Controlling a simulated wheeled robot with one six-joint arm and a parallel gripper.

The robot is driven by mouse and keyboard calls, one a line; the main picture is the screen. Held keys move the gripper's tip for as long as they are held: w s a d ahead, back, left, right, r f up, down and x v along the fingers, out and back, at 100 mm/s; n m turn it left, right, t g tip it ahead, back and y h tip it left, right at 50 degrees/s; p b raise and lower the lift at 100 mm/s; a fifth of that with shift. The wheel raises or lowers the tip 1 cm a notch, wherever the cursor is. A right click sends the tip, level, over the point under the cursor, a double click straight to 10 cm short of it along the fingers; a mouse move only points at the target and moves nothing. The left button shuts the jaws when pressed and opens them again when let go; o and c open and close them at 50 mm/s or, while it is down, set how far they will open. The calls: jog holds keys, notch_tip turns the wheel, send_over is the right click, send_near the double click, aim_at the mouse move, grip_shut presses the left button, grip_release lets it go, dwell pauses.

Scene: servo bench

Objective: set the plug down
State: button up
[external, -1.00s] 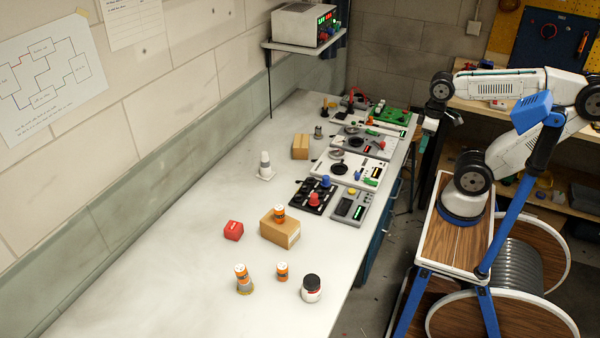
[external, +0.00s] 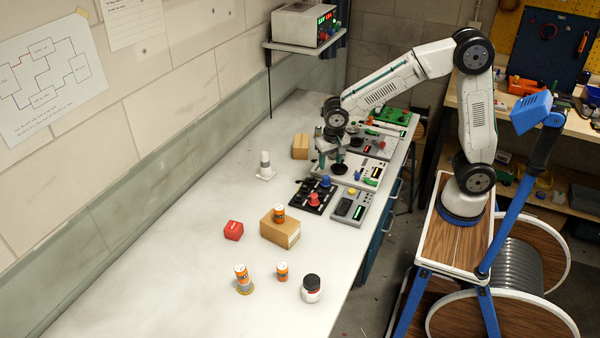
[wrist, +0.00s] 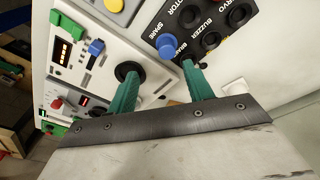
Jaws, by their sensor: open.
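In the wrist view the blue piece (wrist: 167,44) is just beyond the gap between my fingers. I cannot tell which is the task's plug. My gripper (external: 329,166) is over the bench at the panel's far side, beside the white panel. In the wrist view my gripper's (wrist: 160,69) green fingers are apart with nothing held between them. The left finger overlaps a black round part (wrist: 130,72) on the white panel.
A cardboard box (external: 279,232) with an orange-and-white container on top, a red box (external: 233,230) and a dark-lidded jar (external: 311,289) stand nearer the front. A white cone-like piece (external: 265,165) is left of my gripper. The bench's left side is clear.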

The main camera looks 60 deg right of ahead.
aim_at(326, 177)
jog(key=shift+w+m, duration=0.3)
jog(key=shift+m, duration=0.3)
jog(key=shift+f, duration=0.35)
jog(key=f, duration=0.7)
jog(key=shift+w+a, duration=0.1)
jog(key=shift+w, duration=0.15)
jog(key=shift+r, duration=0.1)
grip_shut()
